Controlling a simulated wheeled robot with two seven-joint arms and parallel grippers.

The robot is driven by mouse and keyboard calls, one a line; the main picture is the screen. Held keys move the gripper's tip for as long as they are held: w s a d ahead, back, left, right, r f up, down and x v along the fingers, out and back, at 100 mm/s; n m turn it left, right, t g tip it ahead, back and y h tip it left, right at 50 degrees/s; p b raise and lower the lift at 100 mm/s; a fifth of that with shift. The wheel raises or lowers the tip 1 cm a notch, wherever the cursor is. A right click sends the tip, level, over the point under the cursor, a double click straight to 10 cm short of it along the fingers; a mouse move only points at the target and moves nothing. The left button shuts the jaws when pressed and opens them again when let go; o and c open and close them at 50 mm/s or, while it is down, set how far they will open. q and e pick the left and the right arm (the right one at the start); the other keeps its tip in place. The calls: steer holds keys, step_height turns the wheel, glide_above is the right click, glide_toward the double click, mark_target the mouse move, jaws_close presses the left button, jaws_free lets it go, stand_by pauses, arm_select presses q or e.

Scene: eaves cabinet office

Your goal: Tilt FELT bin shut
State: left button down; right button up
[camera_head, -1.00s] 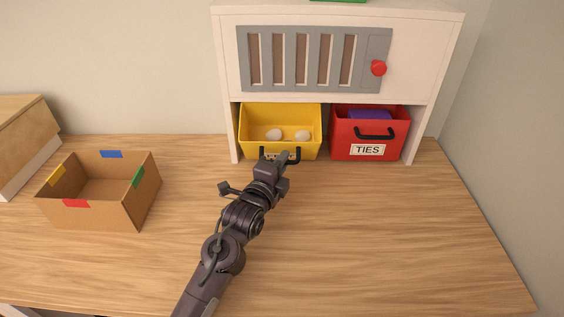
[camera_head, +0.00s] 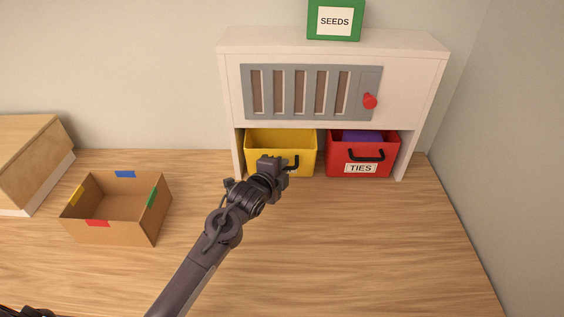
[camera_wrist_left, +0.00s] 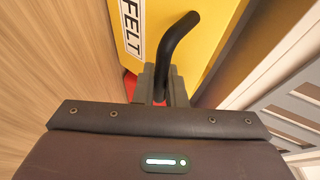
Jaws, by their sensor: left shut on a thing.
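The yellow FELT bin (camera_head: 280,141) sits in the left lower opening of the white cabinet. Its front still leans out a little at the top, and no contents show in it now. In the left wrist view, its yellow front (camera_wrist_left: 190,50) carries the FELT label (camera_wrist_left: 131,27) and a black curved handle (camera_wrist_left: 178,38). My left gripper (camera_head: 280,165) is in front of the bin and covers part of its front in the head view. In the left wrist view, its fingers (camera_wrist_left: 160,86) are shut on the handle. My right gripper is not seen.
A red TIES bin (camera_head: 347,170) with purple contents is to the right. The white cabinet (camera_head: 408,110) has a grey slotted panel with a red knob. A green SEEDS box (camera_head: 335,36) stands on top. An open cardboard box (camera_head: 115,232) is left; the right tabletop is clear.

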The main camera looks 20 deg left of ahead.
mark_target(284, 156)
arm_select(q)
steer(key=shift+w+a+r+p, duration=0.2)
steer(key=shift+w+r, duration=0.15)
steer(key=shift+w, duration=0.3)
steer(key=shift+w+a+r+p, duration=0.15)
steer(key=shift+w+r, duration=0.2)
steer(key=shift+w, duration=0.25)
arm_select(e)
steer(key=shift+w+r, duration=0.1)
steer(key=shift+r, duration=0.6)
arm_select(q)
steer(key=c, duration=1.8)
jaws_free()
